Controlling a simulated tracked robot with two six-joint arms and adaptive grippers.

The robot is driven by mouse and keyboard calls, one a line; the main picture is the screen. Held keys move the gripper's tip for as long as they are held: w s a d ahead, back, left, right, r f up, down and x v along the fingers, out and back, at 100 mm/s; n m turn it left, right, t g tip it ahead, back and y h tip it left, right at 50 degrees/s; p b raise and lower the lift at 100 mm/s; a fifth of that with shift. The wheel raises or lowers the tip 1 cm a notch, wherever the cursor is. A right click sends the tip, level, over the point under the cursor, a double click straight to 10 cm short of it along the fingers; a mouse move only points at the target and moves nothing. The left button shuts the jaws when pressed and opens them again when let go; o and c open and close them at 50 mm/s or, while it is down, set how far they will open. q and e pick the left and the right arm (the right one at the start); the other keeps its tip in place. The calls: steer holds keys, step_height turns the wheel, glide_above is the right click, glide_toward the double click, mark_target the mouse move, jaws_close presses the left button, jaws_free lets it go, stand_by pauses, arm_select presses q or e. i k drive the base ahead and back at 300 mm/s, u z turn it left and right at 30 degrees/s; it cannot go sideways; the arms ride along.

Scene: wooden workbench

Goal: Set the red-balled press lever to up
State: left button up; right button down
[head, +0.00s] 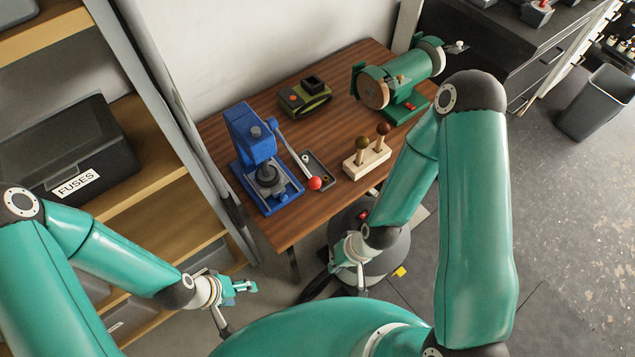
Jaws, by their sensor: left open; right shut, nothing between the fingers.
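The blue press (252,152) stands near the front left of the wooden workbench. Its grey lever (292,150) slopes from the pivot at the press's upper right down to the red ball (314,183), which is low, by the small dark tray. My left gripper (238,300) is open and empty, below and in front of the bench's front left corner, well apart from the press. My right gripper (347,272) is shut and empty, in front of the bench and below its edge, apart from the lever. Its fingertips are small and hard to make out.
A wooden block with two ball-topped pegs (367,164) stands right of the red ball. A green lathe-like machine (398,80) and a green-black box device (304,97) are farther back. Shelves with a FUSES box (65,150) are at left. A dark bin (597,102) stands at right.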

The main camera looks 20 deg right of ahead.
mark_target(315, 183)
steer(key=z, duration=0.3)
steer(key=k, duration=1.05)
steer(key=u, duration=0.4)
steer(key=i, duration=0.5)
steer(key=z, duration=0.1)
